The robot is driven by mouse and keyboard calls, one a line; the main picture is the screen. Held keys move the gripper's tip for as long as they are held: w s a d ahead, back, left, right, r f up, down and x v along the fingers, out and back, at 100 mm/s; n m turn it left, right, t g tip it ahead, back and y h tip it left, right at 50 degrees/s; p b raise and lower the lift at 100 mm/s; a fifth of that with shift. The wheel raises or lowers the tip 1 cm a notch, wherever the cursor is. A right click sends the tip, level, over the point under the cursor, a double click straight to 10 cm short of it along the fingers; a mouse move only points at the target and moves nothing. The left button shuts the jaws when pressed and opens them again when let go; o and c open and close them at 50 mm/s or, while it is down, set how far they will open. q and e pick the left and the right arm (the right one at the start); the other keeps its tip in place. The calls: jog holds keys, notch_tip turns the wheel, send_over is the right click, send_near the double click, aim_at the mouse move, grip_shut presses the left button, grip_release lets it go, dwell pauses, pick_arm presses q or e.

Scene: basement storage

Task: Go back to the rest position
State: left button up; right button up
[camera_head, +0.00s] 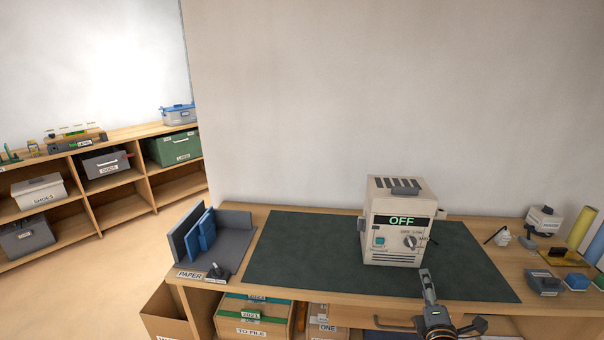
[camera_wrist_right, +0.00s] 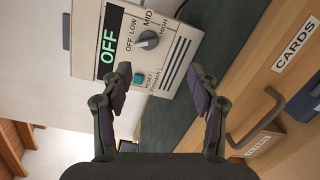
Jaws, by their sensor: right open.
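My right gripper (camera_head: 428,285) is in front of a beige box-shaped device (camera_head: 392,250) on the desk, near the desk's front edge. In the right wrist view the right gripper (camera_wrist_right: 160,85) is open, with nothing between its fingers. The device also shows in that view (camera_wrist_right: 165,60), beyond the fingertips. Its display reads OFF, and it has a teal button and a round knob. My left gripper is not in view.
The device stands on a dark green mat (camera_head: 310,255) on a wooden desk (camera_head: 262,212). A grey paper holder (camera_head: 240,225) stands at the left, small items at the right. Boxes (camera_head: 250,318) sit under the desk. A wooden shelf (camera_head: 140,180) stands at the far left. The mat's left part is clear.

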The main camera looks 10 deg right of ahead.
jog(key=s+a+f+m+g+y, duration=0.1)
jog(key=s+a+f+m+g, duration=0.4)
jog(key=s, duration=0.3)
jog(key=s+a+f+m+g+y, duration=0.2)
jog(key=s+a+m+g, duration=0.15)
jog(key=s+m, duration=0.3)
jog(key=s+a+f+m+g+y, duration=0.1)
jog(key=s+a+f+m+g, duration=0.4)
jog(key=s, duration=0.3)
jog(key=s+d+f+p, duration=0.1)
jog(key=s+f+p, duration=0.1)
jog(key=f, duration=0.9)
jog(key=s+d+f+p, duration=0.1)
jog(key=f+p, duration=0.1)
jog(key=f, duration=0.9)
jog(key=s+f+g+p, duration=0.1)
jog(key=s+f, duration=0.5)
jog(key=s, duration=0.3)
jog(key=s+f+p, duration=0.1)
jog(key=s+f, duration=0.6)
jog(key=s, duration=0.2)
jog(key=shift+s+d+m+g+y, duration=0.25)
jog(key=shift+d+m+g+y, duration=0.1)
jog(key=shift+m+y, duration=0.1)
